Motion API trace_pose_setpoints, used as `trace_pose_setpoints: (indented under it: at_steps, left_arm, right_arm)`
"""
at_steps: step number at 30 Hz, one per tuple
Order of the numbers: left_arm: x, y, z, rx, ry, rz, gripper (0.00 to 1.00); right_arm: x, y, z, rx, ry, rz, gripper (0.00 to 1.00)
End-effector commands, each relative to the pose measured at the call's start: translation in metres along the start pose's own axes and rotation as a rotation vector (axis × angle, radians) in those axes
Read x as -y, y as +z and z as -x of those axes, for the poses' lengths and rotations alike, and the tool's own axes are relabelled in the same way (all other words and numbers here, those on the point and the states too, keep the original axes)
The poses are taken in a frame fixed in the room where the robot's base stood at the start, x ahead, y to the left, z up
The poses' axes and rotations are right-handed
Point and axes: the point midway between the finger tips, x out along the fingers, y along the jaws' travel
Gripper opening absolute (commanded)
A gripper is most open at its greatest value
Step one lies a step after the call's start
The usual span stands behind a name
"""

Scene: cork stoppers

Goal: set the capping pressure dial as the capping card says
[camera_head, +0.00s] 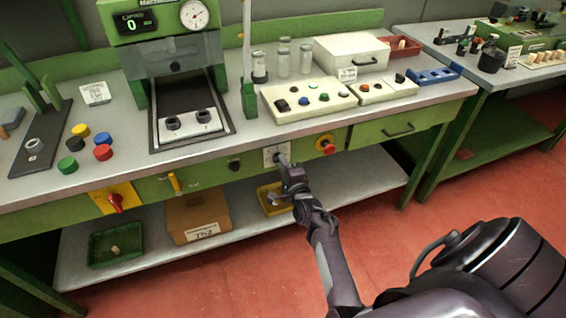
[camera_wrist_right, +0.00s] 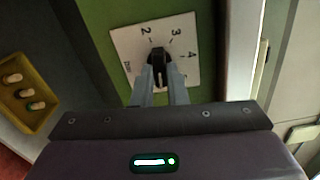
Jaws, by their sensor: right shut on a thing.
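The pressure dial is a black knob (camera_wrist_right: 159,55) on a white square plate (camera_wrist_right: 126,42), with the numbers 2, 3 and 4 readable in the right wrist view. The plate (camera_head: 268,156) sits on the green front of the bench in the head view. My right gripper (camera_wrist_right: 160,80) is shut on the knob, one finger on each side; in the head view this gripper (camera_head: 284,162) partly covers the dial. The knob's exact setting is hard to read. A white card (camera_head: 96,94) lies on the bench at the left; its text is too small to read. My left gripper is out of view.
On the same front are a red emergency button (camera_head: 326,144), a black knob (camera_head: 234,165), a yellow lever (camera_head: 175,183) and a red rotary switch (camera_head: 115,200). A yellow tray (camera_head: 266,205) and a cardboard box (camera_head: 190,215) stand on the lower shelf.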

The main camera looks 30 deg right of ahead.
Motion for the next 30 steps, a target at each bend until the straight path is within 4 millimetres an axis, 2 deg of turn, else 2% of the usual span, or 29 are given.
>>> trace_pose_setpoints:
  at_steps: [20,21,25,30]
  left_arm:
    - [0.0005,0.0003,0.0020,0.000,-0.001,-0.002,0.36]
    - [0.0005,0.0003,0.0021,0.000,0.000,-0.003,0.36]
    - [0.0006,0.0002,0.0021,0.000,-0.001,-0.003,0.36]
    - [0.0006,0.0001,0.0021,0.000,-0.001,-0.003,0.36]
  right_arm:
    - [-0.0015,-0.0001,0.0004,-0.001,0.002,-0.065,0.00]
    - [-0.0015,-0.0001,0.0004,-0.001,0.002,-0.065,0.15]
    - [-0.0012,-0.0001,0.0003,-0.001,0.002,-0.064,0.32]
    - [-0.0008,-0.0001,0.0002,-0.001,0.001,-0.063,0.35]
